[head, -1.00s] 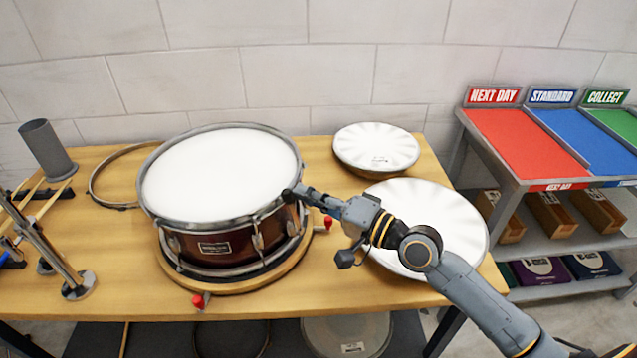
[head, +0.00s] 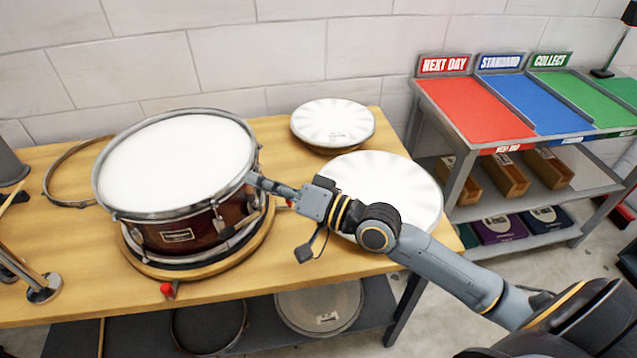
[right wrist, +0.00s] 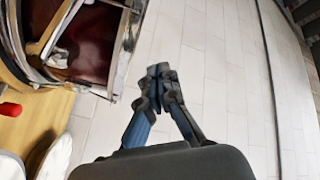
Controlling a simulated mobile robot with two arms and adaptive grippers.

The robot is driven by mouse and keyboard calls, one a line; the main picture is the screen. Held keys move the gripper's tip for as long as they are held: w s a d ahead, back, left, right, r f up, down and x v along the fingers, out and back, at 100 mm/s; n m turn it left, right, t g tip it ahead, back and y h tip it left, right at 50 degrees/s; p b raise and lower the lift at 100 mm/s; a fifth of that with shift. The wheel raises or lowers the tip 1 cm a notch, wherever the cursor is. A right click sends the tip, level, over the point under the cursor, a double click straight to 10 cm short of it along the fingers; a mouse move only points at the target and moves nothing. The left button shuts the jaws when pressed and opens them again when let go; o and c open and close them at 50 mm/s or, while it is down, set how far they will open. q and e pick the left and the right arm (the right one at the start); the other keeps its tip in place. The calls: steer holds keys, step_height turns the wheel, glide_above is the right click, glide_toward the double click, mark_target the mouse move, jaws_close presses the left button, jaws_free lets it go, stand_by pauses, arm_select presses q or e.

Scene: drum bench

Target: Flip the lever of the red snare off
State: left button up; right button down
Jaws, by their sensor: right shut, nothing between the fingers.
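The red snare (head: 187,232) is a dark red drum with a white head and metal hoop. It stands upright on a round wooden ring on the bench. My right gripper (head: 254,182) is shut and empty at the drum's right side, just below the hoop in the picture. In the right wrist view the closed fingertips (right wrist: 160,72) are apart from the snare's shell (right wrist: 90,45), which shows at the upper left with metal fittings. I cannot clearly make out the lever; the gripper partly covers that side in the head view. My left gripper is out of view.
Two drum heads, a small one (head: 332,122) and a large one (head: 392,190), lie right of the snare. A metal stand (head: 38,284) is at left. A shelf with coloured trays (head: 474,107) stands beyond the bench.

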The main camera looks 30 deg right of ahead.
arm_select(q)
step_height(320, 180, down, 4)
steer(key=b, duration=0.4)
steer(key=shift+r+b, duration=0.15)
steer(key=shift+b, duration=0.2)
arm_select(e)
steer(key=v, duration=1)
steer(key=shift+d+f, duration=0.15)
steer(key=shift+d, duration=0.05)
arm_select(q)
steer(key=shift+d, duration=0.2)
arm_select(e)
steer(key=shift+w, duration=0.15)
